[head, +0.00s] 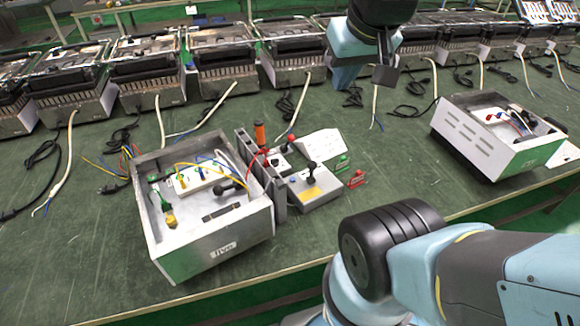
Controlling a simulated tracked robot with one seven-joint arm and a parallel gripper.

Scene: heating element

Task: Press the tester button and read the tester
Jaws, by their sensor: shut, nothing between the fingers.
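A small grey device (318,198), likely the tester, lies on the green table beside the open metal box. It carries a black knob, a red knob and a yellowish patch. I cannot tell which part is its button, and no reading is legible. My gripper (384,84) hangs down at the upper middle, above and to the right of the device and clear of it. It is shut and empty; its fingertips look small and dark.
An open metal box (215,249) with coloured wires stands left of the device. Red (357,180) and green (343,163) clips lie right. Another open box (490,143) stands at right. Several heaters with loose cables line the back.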

